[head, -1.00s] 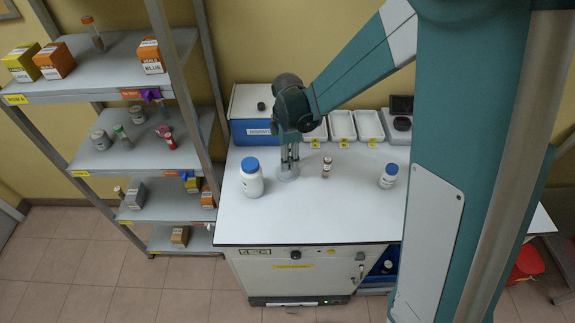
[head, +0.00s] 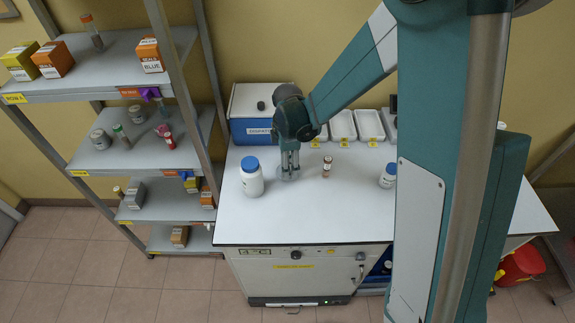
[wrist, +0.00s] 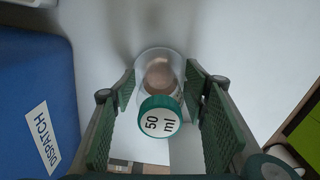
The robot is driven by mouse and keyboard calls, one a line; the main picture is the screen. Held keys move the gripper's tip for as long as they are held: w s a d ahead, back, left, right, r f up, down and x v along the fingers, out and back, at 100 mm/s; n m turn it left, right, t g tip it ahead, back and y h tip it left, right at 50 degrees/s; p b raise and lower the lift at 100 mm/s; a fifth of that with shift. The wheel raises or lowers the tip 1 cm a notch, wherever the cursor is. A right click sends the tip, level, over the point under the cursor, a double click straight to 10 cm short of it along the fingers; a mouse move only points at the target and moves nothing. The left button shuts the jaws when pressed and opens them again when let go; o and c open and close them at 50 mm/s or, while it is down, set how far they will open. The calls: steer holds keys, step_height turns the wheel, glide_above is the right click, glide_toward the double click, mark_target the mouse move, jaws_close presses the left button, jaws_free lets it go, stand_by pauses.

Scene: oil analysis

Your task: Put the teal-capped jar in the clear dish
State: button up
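The teal-capped jar (wrist: 160,116), marked 50 ml, shows in the wrist view between the fingers of my gripper (wrist: 160,85). Its lower part sits within the outline of the round clear dish (wrist: 143,62); whether its base touches the dish is hard to tell. The fingers stand on both sides of the jar with small gaps, so my gripper looks open around it. In the head view my gripper (head: 290,172) points down at the clear dish (head: 281,176) on the white bench, and the fingers hide most of the jar.
A white bottle with a blue cap (head: 251,180) stands left of my gripper. A small brown vial (head: 327,168) and a blue-capped jar (head: 387,178) stand to the right. A blue box (head: 247,131) and white trays (head: 342,125) line the back. The bench front is clear.

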steer(key=shift+r, duration=0.1)
stand_by(0.3)
steer(key=shift+r+p, duration=0.65)
steer(key=shift+r, duration=5.45)
steer(key=shift+s+d+r, duration=0.2)
steer(key=shift+d+r, duration=0.1)
steer(key=shift+r, duration=0.05)
steer(key=s+d+r+m+t, duration=0.3)
steer(key=s+d+r+m, duration=0.65)
steer(key=d+r, duration=0.2)
steer(key=s+d+r+m+t, duration=0.1)
steer(key=s+d+m+t, duration=0.1)
steer(key=s+d+m, duration=0.2)
steer(key=s+d+r+m+t, duration=0.2)
steer(key=s+d+m, duration=0.3)
steer(key=s, duration=0.5)
steer(key=shift+s+m, duration=0.15)
steer(key=shift+m, duration=0.7)
